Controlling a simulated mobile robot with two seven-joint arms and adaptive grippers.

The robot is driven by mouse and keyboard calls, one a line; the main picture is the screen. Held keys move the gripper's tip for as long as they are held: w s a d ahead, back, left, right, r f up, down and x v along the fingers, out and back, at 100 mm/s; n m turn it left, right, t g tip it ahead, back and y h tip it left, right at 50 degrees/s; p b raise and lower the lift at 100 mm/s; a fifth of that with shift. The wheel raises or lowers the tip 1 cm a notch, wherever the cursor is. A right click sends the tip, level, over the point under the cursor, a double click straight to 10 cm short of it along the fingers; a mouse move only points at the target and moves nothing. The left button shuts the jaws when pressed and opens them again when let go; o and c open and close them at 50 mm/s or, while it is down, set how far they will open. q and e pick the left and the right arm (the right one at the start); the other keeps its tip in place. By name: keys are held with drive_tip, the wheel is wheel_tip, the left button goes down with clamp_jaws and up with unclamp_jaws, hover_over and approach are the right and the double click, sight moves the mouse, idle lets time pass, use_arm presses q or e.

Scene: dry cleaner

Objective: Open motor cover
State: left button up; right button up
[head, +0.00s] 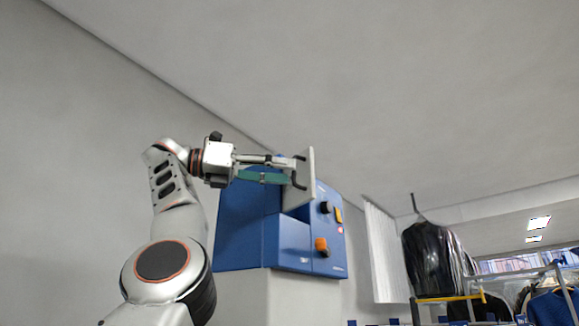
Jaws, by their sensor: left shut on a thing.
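A light grey panel, which looks like the motor cover (312,165), stands out from the housing and shows at a steep angle. A dark handle (301,173) is on the panel. My left gripper (289,162) reaches in from the left and is shut on the handle. A green strip lies along the gripper's lower side. The exact finger contact and the cover's hinge are hard to make out. My right gripper is not in view.
The housing's right part carries a black knob (325,207), an orange knob (321,245) and a yellow part (338,215). Space above the arm is clear.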

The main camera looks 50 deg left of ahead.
sight(288, 185)
use_arm(q)
drive_tip(key=shift+o, duration=0.6)
drive_tip(key=shift+s+a+f+y, duration=0.15)
drive_tip(key=shift+a+y, duration=0.15)
drive_tip(key=shift+a, duration=0.8)
drive_tip(key=shift+a+f, duration=0.15)
drive_tip(key=shift+a, duration=0.45)
drive_tip(key=shift+a+f, duration=0.15)
drive_tip(key=shift+a, duration=0.45)
drive_tip(key=c, duration=0.5)
drive_tip(key=shift+a, duration=0.3)
drive_tip(key=shift+s+r+p, duration=0.1)
drive_tip(key=shift+s+p, duration=0.2)
drive_tip(key=shift+p, duration=0.05)
drive_tip(key=v, duration=1.2)
